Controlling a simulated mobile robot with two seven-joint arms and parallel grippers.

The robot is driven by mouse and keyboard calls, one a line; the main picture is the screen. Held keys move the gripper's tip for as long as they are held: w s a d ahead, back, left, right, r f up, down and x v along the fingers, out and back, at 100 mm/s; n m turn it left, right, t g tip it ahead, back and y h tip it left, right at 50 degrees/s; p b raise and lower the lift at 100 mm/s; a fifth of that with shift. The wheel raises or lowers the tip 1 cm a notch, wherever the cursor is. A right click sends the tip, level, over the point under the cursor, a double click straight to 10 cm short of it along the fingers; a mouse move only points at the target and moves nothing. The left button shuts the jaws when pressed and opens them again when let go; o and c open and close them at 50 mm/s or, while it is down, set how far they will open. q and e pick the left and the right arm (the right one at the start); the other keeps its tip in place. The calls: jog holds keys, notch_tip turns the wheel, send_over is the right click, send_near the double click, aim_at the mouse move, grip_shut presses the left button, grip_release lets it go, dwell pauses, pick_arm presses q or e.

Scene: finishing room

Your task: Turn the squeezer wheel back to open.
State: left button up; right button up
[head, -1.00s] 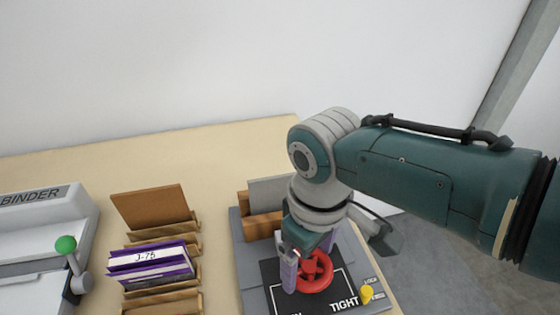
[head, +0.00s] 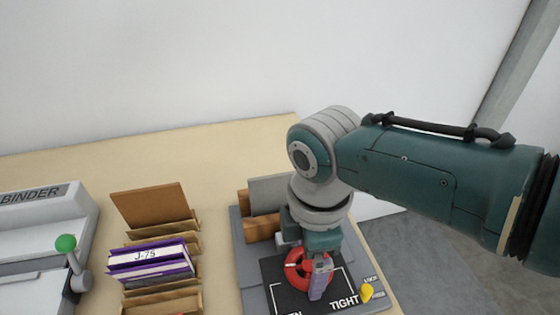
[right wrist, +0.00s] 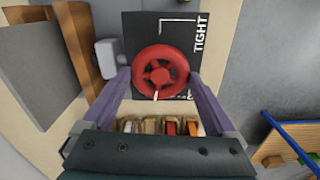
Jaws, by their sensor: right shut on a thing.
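The red squeezer wheel (head: 293,270) sits on a black panel (head: 274,293) with white lettering. The word TIGHT is readable, and another word is cut off at the bottom edge. In the right wrist view the wheel (right wrist: 160,60) lies between the two purple fingers, with a small white mark on its near side. My right gripper (head: 315,278) points down over the wheel and is shut on it, one finger hiding its right part in the head view. My left gripper is not in view.
A yellow knob (head: 367,291) stands right of TIGHT. Wooden boards (head: 260,228) stand behind the panel. A wooden rack (head: 163,303) holds purple booklets (head: 150,262) marked J-75. A white binder machine (head: 40,225) with a green-knobbed lever (head: 66,243) is at the left.

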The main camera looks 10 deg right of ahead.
jog(key=shift+n, duration=1.3)
jog(key=o, duration=1)
